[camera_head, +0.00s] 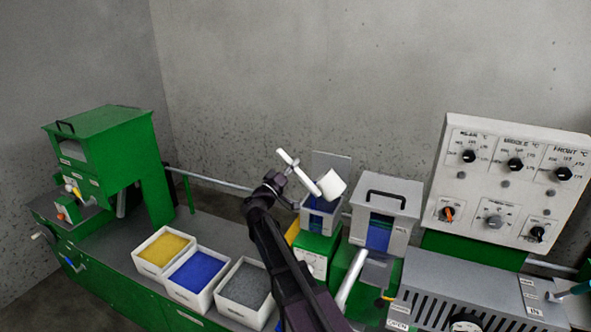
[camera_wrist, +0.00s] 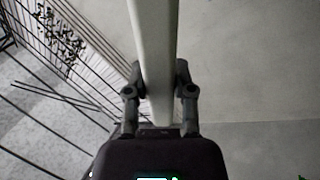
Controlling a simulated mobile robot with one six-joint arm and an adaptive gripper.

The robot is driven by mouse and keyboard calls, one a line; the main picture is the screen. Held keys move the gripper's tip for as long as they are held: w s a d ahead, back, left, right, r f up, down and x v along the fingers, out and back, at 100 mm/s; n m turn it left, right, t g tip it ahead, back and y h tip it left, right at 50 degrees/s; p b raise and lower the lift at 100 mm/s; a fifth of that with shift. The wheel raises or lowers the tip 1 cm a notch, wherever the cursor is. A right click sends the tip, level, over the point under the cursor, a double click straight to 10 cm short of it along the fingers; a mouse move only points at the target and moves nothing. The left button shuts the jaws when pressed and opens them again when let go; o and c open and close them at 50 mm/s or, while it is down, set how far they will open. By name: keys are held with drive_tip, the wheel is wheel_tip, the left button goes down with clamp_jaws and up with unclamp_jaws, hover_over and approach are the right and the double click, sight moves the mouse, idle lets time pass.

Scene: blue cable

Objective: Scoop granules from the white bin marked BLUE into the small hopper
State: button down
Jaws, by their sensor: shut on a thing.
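My gripper (camera_head: 296,180) is shut on the handle of a white scoop (camera_head: 331,184). The handle also shows between the fingers in the wrist view (camera_wrist: 154,60). In the head view the scoop's cup is tilted, in front of and above the small hopper (camera_head: 334,221). The small hopper has its lid raised behind it and blue shows inside. The cup's inside is hidden, so I cannot tell whether it holds granules. The white bin with blue granules (camera_head: 171,285) stands to the left, between two other bins; its marking is not readable.
A white bin of yellow granules (camera_head: 138,262) and one of grey granules (camera_head: 223,304) flank the blue one. A lidded grey box with a black handle (camera_head: 400,190) stands right of the hopper. A control panel (camera_head: 490,215) is farther right; a green machine (camera_head: 105,140) is left.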

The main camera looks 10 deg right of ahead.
drive_tip(key=w+a+f+n+t+y+b, duration=0.2)
drive_tip(key=f+n+t+y+b, duration=0.4)
drive_tip(key=f+n+b, duration=0.4)
drive_tip(key=shift+w+a+n+b, duration=0.2)
drive_tip(key=shift+a+n+b, duration=0.4)
drive_tip(key=shift+n, duration=2.1)
drive_tip(key=shift+a+f, duration=0.1)
drive_tip(key=shift+a, duration=0.15)
